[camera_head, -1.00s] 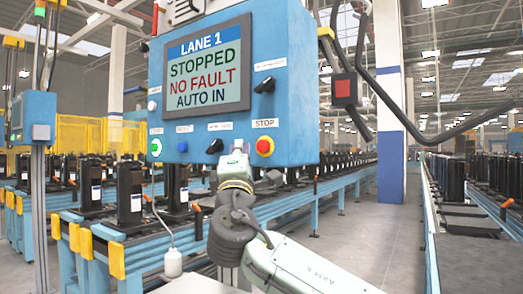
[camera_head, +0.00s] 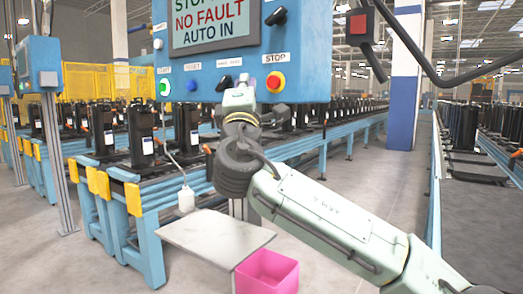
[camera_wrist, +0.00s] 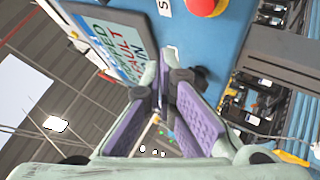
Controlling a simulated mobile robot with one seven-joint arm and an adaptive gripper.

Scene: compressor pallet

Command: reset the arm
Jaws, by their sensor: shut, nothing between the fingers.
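My arm (camera_head: 325,215) reaches in from the lower right, and its wrist bends up in front of the blue control panel. My gripper (camera_head: 241,82) points up and away near the panel's lower edge, below the knob and STOP button. In the wrist view my gripper's purple-padded fingers (camera_wrist: 160,85) are shut with nothing held. The panel's screen (camera_wrist: 115,40) shows sideways behind them. I cannot tell whether the fingertips touch the panel.
The blue panel (camera_head: 310,45) carries a red STOP button (camera_head: 275,82) and a lit green START button (camera_head: 165,87). A grey table (camera_head: 205,236) and pink bin (camera_head: 267,272) stand beneath my arm. Conveyors with black compressors lie behind; floor at right is open.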

